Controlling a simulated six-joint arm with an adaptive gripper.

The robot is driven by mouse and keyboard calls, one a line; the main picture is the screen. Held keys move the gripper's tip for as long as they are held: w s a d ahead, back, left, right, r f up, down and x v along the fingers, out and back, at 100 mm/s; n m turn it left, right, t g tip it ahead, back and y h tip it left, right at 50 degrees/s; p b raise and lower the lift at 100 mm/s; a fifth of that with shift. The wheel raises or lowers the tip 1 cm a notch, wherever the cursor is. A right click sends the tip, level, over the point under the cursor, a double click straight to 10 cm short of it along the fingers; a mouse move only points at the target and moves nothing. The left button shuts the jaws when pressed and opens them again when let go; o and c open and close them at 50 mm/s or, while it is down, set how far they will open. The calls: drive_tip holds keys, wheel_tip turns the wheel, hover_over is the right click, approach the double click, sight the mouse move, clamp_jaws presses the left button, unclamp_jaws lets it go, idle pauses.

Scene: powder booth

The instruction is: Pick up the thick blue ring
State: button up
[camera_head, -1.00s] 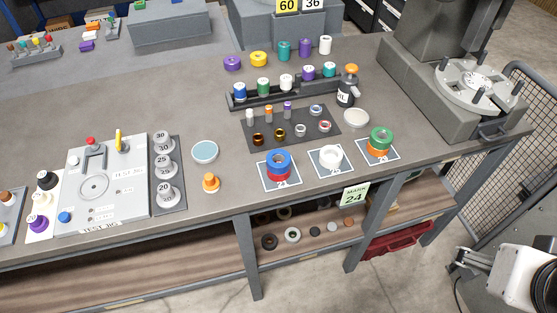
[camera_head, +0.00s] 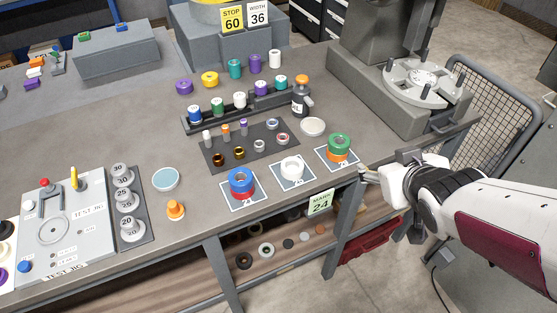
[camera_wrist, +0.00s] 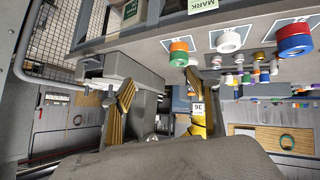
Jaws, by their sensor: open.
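The thick blue ring (camera_head: 241,175) lies on top of a red ring (camera_head: 242,192), stacked on a white-bordered card (camera_head: 229,203) near the bench's front edge. In the wrist view, which looks upside down, the blue ring (camera_wrist: 295,46) shows at the upper right with the red ring against it. My gripper (camera_head: 376,178) is at the front edge, right of the ring stacks and well apart from the blue ring. Its two fingers are spread in the wrist view (camera_wrist: 160,92), with nothing between them.
A white ring (camera_head: 292,168) and a green ring (camera_head: 340,145) on an orange one stand on cards between my gripper and the blue ring. An orange knob-shaped piece (camera_head: 175,209) stands left. A dark mat (camera_head: 213,151) with small parts lies behind. A MARK 24 sign (camera_head: 320,202) hangs in front.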

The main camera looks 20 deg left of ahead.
drive_tip(key=s+a+f+n+g+y, duration=0.1)
drive_tip(key=s+a+f+n+y, duration=0.1)
drive_tip(key=a, duration=0.5)
drive_tip(key=s+a+f+n+g+y, duration=0.1)
drive_tip(key=s+a+f+n+y, duration=0.1)
drive_tip(key=a, duration=0.6)
drive_tip(key=s+a+f+n+g+y, duration=0.1)
drive_tip(key=a+f+y, duration=0.3)
drive_tip(key=a, duration=0.4)
drive_tip(key=shift+s+a+f+n+g+y, duration=0.2)
drive_tip(key=shift+s+f+n+g+y, duration=0.15)
drive_tip(key=shift+n+g+y, duration=0.3)
drive_tip(key=shift+s+a, duration=0.35)
drive_tip(key=shift+x, duration=1.25)
drive_tip(key=shift+a, duration=0.15)
